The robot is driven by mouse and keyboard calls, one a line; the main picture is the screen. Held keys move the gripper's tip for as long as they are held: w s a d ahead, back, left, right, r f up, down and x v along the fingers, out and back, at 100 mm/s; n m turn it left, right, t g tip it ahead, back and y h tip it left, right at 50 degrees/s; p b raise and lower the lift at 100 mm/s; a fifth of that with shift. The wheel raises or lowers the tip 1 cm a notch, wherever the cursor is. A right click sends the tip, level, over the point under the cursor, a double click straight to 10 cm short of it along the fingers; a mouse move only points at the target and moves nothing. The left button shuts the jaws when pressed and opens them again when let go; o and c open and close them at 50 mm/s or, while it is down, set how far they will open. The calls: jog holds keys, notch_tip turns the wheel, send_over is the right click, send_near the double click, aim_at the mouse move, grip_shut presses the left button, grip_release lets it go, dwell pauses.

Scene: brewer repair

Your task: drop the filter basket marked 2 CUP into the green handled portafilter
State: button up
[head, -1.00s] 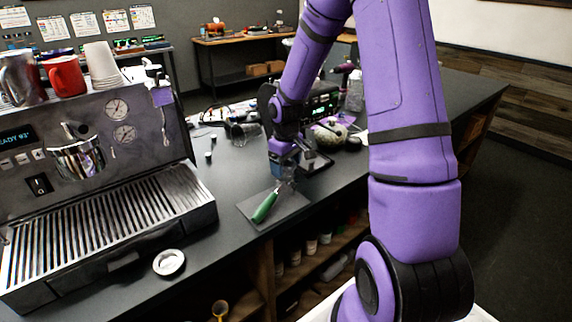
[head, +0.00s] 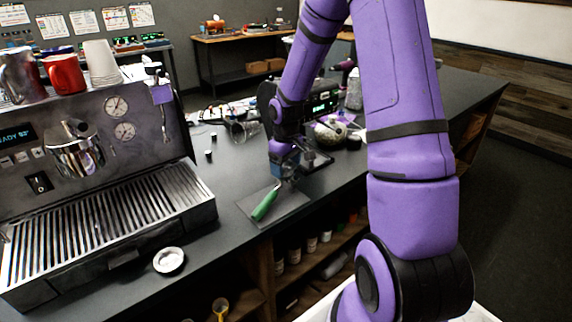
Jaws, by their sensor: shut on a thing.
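The portafilter lies on a dark square mat (head: 293,211) on the counter. Its green handle (head: 264,206) points toward the front edge, and its metal head is at the far end, mostly hidden by my gripper. My gripper (head: 287,176) points down right at the portafilter's head. It is shut on a small metal thing, which seems to be the filter basket. The fingers largely hide it, and no 2 CUP mark is readable. I cannot tell whether the basket is above the head or inside it.
An espresso machine (head: 100,150) with cups on top stands at the left. A small round pale dish (head: 169,260) sits near the counter's front edge. Behind my gripper are a dark device with a green display (head: 322,104) and several loose items. Bare counter lies between machine and mat.

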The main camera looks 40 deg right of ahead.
jog(key=shift+f, duration=1.15)
dwell(1.2)
jog(key=o, duration=0.9)
jog(key=shift+r, duration=3.5)
